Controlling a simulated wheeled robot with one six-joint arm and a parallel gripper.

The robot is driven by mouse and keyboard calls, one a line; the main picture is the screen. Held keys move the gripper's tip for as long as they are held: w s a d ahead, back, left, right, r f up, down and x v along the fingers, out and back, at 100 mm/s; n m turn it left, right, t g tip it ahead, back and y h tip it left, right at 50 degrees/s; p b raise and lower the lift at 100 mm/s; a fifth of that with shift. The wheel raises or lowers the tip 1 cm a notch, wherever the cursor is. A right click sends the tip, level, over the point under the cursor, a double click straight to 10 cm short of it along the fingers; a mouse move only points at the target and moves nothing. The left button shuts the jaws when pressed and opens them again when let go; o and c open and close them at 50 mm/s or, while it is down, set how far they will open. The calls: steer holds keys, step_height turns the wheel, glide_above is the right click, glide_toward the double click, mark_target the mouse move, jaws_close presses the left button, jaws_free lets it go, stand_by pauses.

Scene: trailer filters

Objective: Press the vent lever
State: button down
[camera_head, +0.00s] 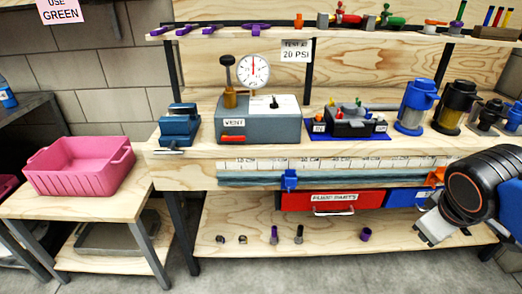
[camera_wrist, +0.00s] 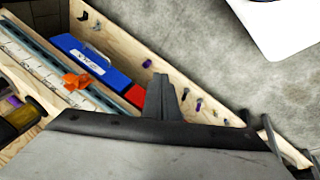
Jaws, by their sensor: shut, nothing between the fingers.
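A grey test box (camera_head: 268,127) stands on the workbench left of centre in the head view. Its front has a white VENT label, with a small red lever (camera_head: 229,138) just below it. A round white gauge (camera_head: 253,71) and a black-knobbed upright handle (camera_head: 228,72) rise above the box. My gripper (camera_head: 430,236) hangs low at the right, in front of the bench and well away from the box. It is shut and empty; its fingers (camera_wrist: 160,95) also show together in the wrist view. The box and lever are not in the wrist view.
Blue (camera_head: 412,112) and dark (camera_head: 453,107) filter housings stand on the bench's right side. A blue-mat tray (camera_head: 347,136) of small parts sits right of the box. A red drawer (camera_head: 332,201) is below. A pink bin (camera_head: 80,166) stands on the left side table.

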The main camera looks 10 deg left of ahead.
steer(key=w+a+r+n+t+h, duration=0.2)
steer(key=w+a+r+n, duration=0.1)
steer(key=w+a+n, duration=0.6)
steer(key=n+t+y, duration=0.7)
steer(key=n, duration=1.5)
glide_toward(233, 138)
steer(key=s+d+f, duration=0.2)
steer(key=shift+r, duration=0.1)
steer(key=x, duration=1)
